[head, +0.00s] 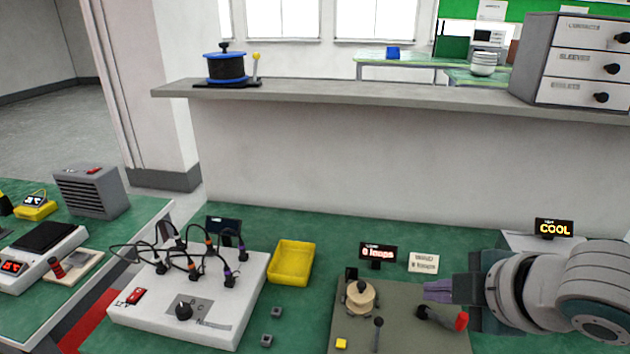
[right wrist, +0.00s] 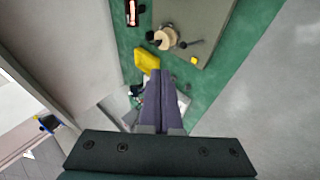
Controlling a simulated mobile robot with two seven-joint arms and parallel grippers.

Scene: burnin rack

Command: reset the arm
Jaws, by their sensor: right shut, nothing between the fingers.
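My right gripper (head: 438,291) comes in from the right in the head view, above the right part of the winding board. Its purple fingers are shut with nothing between them. In the right wrist view the shut fingers (right wrist: 162,100) point toward the green table and the yellow tray. The winding board (head: 400,340) carries a round wooden spool (head: 360,297), a black lever (head: 378,335) and a red-ended handle (head: 460,321). The fingers are close to the red-ended handle in the picture; whether they touch it I cannot tell. My left gripper is not in view.
A yellow tray (head: 291,263) and a white box with cables (head: 190,312) stand left of the board. Signs read "0 loops" (head: 378,253) and "COOL" (head: 554,228). A grey shelf (head: 390,97) with a blue-rimmed reel (head: 225,68) and drawers (head: 580,62) runs behind.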

